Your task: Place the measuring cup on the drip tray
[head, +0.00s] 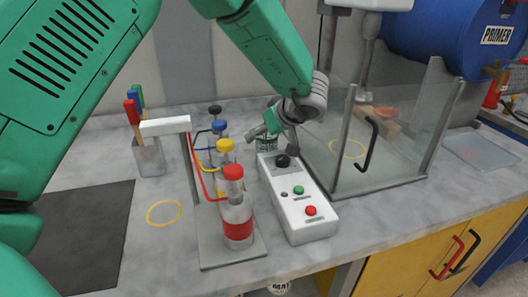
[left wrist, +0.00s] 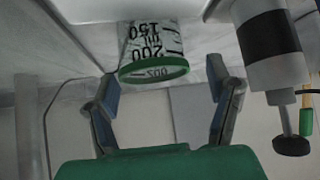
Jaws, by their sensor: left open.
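The measuring cup (head: 267,143), clear with black marks and a green rim, stands on the counter behind the white control box, partly hidden by my left gripper. In the left wrist view the cup (left wrist: 153,50) shows its 150 and 200 marks between the open fingers, left of their middle. My left gripper (head: 270,127) is open at the cup; it also shows in the left wrist view (left wrist: 162,88). No grip on the cup is visible. A flat grey translucent tray (head: 485,148) lies at the far right; I cannot tell whether it is the drip tray. My right gripper is not in view.
A rack of capped bottles (head: 237,215) and the control box (head: 300,205) stand in front of the cup. A glass-walled enclosure (head: 400,150) is close on the right. A brush holder (head: 148,158) and dark mat (head: 85,235) are left.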

